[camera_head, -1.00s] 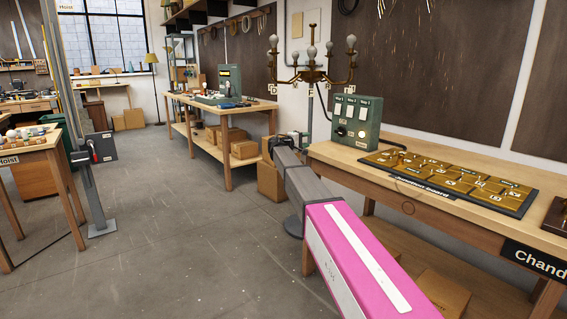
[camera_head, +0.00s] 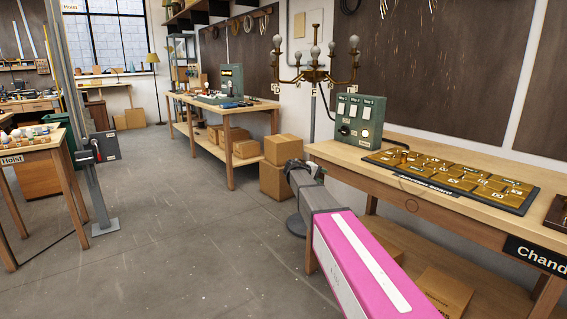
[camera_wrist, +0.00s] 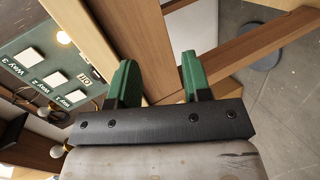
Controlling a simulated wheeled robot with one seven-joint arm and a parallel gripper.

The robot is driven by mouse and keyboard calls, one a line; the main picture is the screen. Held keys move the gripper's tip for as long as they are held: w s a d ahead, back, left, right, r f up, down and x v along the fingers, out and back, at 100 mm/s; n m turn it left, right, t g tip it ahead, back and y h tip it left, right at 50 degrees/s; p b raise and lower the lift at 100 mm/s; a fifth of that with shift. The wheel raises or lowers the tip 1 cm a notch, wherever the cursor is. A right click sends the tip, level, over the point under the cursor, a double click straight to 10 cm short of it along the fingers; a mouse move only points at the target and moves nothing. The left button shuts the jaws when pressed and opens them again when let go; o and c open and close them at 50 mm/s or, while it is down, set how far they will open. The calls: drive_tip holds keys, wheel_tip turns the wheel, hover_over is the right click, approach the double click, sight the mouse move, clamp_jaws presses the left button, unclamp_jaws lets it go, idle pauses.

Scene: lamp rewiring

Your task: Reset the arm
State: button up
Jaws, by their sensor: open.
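My gripper (camera_wrist: 158,84) shows in the wrist view as two green fingers on a dark bar, spread apart with nothing between them. The wooden table leg and edge lie beyond the fingers. In the head view my pink and grey arm reaches forward from the lower right, and my gripper (camera_head: 296,166) is at its far end, small and partly hidden, beside the left end of the chandelier bench (camera_head: 330,153). The green switch box (camera_head: 358,120) stands on that bench, and it also shows at the left of the wrist view (camera_wrist: 58,62).
The brass junction board (camera_head: 450,180) lies on the bench. Cardboard boxes (camera_head: 283,150) stand beyond my gripper. A hoist post (camera_head: 78,120) and a table (camera_head: 40,145) are at left. The floor between is clear.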

drive_tip(key=s+d+f+m+g+y, duration=0.1)
drive_tip(key=s+d+f+g+y, duration=0.15)
drive_tip(key=s+f, duration=0.75)
drive_tip(key=s+d+f+m+g+y, duration=0.2)
drive_tip(key=s+f+y, duration=0.35)
drive_tip(key=s, duration=0.75)
drive_tip(key=s+a+f+m+g+y, duration=0.1)
drive_tip(key=s+f, duration=0.3)
drive_tip(key=s, duration=0.4)
drive_tip(key=s+a+f+m+g+y, duration=0.1)
drive_tip(key=s+f, duration=0.3)
drive_tip(key=s, duration=0.5)
drive_tip(key=shift+a+g+y, duration=0.35)
drive_tip(key=shift+a+y, duration=0.05)
drive_tip(key=shift+y, duration=0.4)
